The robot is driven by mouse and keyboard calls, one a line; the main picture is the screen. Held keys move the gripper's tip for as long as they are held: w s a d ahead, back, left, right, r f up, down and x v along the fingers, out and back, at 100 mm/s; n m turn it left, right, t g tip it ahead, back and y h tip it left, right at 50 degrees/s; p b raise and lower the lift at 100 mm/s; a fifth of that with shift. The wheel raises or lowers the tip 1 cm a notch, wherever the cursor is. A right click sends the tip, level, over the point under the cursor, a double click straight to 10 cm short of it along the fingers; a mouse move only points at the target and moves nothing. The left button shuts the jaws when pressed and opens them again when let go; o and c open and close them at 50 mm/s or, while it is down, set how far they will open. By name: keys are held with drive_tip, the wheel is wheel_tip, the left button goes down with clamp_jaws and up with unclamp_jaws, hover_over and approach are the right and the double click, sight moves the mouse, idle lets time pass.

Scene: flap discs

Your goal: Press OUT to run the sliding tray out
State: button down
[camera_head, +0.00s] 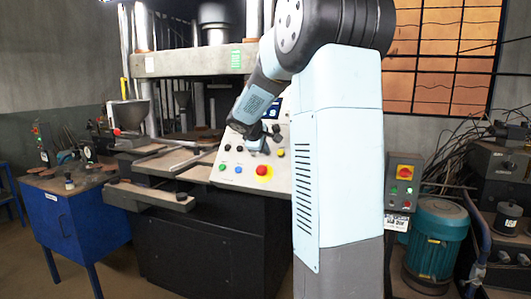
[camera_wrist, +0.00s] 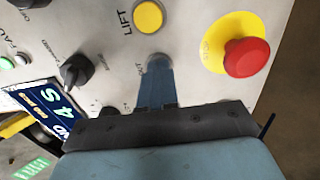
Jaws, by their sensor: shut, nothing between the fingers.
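The sloping control panel (camera_head: 232,178) stands on the press. In the wrist view, my gripper (camera_wrist: 158,64) is shut and empty, its fingertips over a small button with a pale ring (camera_wrist: 157,56). The partly covered label beside it seems to read OUT. The fingers hide most of that button, so I cannot tell whether they touch it or whether it is pressed. In the head view, my gripper (camera_head: 257,149) is close to the panel face. The sliding tray (camera_head: 150,194) appears to be the flat plate at the front left of the press.
A red mushroom button on a yellow ring (camera_wrist: 247,57) is right of my fingertips. A yellow LIFT button (camera_wrist: 149,15) is above them, and a black selector knob (camera_wrist: 77,69) is to the left. A blue cabinet (camera_head: 70,220) stands left of the press.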

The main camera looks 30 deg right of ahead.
drive_tip(key=v, duration=0.8)
idle(0.6)
idle(0.4)
drive_tip(key=s+a+f+m+y, duration=0.2)
drive_tip(key=s+a, duration=0.4)
drive_tip(key=s, duration=0.4)
drive_tip(key=s+a+f+m+y, duration=0.3)
drive_tip(key=s+a, duration=0.4)
drive_tip(key=s, duration=0.4)
drive_tip(key=s+a+f+m+y, duration=0.2)
drive_tip(key=s+a, duration=0.4)
drive_tip(key=s, duration=0.5)
drive_tip(key=shift+s+a+f+m+g+y, duration=0.2)
drive_tip(key=shift+f+m+g+y, duration=0.1)
drive_tip(key=shift+f+y, duration=0.1)
